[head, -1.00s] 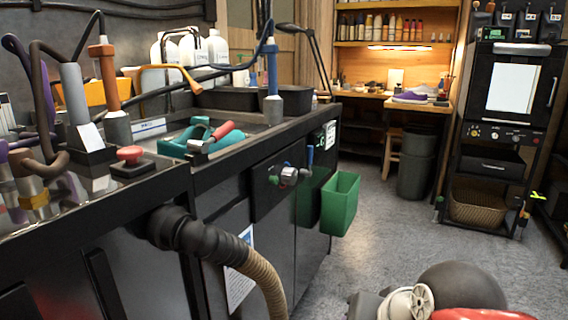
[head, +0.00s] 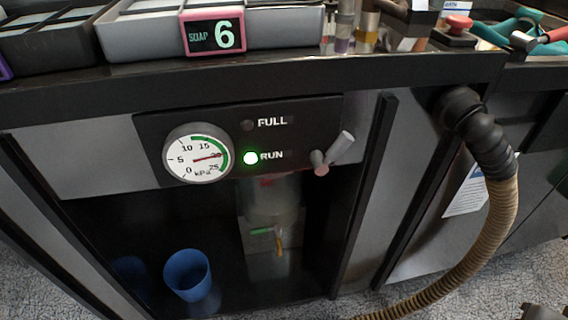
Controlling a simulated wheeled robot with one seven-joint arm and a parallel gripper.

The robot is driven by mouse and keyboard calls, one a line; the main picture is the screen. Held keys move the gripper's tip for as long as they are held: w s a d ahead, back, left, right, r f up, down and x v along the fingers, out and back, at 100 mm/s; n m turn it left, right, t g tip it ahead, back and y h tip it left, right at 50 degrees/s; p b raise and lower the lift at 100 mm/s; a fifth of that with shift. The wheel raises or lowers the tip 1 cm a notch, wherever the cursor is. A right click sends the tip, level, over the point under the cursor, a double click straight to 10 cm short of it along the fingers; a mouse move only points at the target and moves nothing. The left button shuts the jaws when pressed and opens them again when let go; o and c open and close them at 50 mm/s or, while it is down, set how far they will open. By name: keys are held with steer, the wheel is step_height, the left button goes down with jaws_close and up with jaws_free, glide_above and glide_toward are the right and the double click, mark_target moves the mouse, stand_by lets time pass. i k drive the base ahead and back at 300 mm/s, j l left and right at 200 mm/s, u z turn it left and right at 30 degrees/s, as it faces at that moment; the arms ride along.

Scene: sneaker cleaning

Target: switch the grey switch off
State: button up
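A grey switch lever (head: 338,150) sticks out at the right of a black panel (head: 230,104) on the front of the bench, in the head view. It tilts up to the right, with a pinkish round end at its lower left. The green lamp beside RUN (head: 250,158) is lit; the lamp beside FULL (head: 247,125) is dark. A round gauge (head: 198,154) on the panel's left has its needle near 20 kPa.
Below the panel is an open bay with a clear canister (head: 272,215) and a blue cup (head: 188,275). A ribbed hose (head: 500,205) hangs at the right.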

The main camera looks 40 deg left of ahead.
mark_target(321, 163)
steer(key=j+u, duration=0.15)
steer(key=u, duration=1.55)
steer(key=i+l, duration=0.05)
